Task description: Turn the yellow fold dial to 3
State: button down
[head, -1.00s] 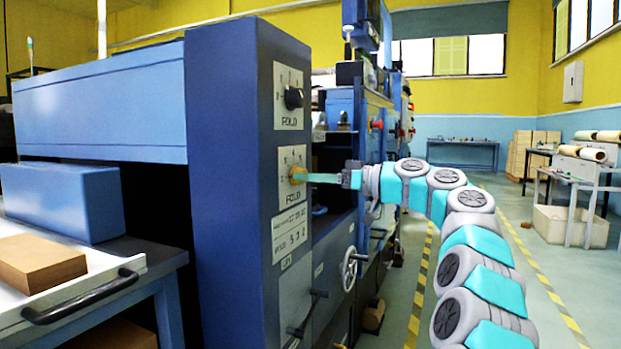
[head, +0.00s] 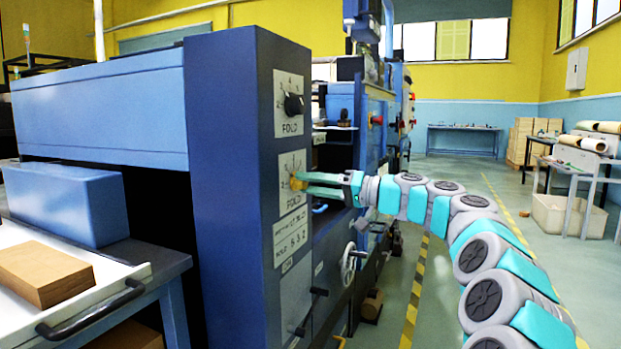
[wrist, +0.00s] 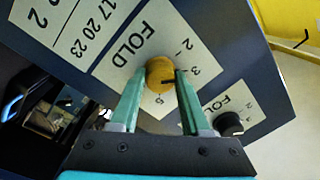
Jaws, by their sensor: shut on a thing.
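The yellow fold dial (head: 297,183) is on the blue machine's front panel, below a black dial. In the wrist view the yellow dial (wrist: 159,72) sits on a white FOLD plate with printed numbers. Its dark pointer mark faces right, near the 3 (wrist: 193,71), but partly meets the right finger, so the exact setting is hard to read. My gripper (head: 303,184) reaches it from the right. In the wrist view my gripper's fingers (wrist: 161,75) are closed on opposite sides of the dial.
The black dial (head: 293,104) has its own FOLD plate above. A numbered label (head: 290,232) lies below the yellow dial. A handwheel (head: 349,262) and black levers (head: 312,305) are lower on the machine. Open floor lies right of my arm.

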jog(key=shift+m, duration=0.4)
jog(key=shift+c, duration=1.9)
grip_release()
jog(key=shift+d, duration=0.1)
jog(key=v, duration=0.7)
jog(key=shift+d, duration=0.3)
jog(key=shift+s, duration=0.15)
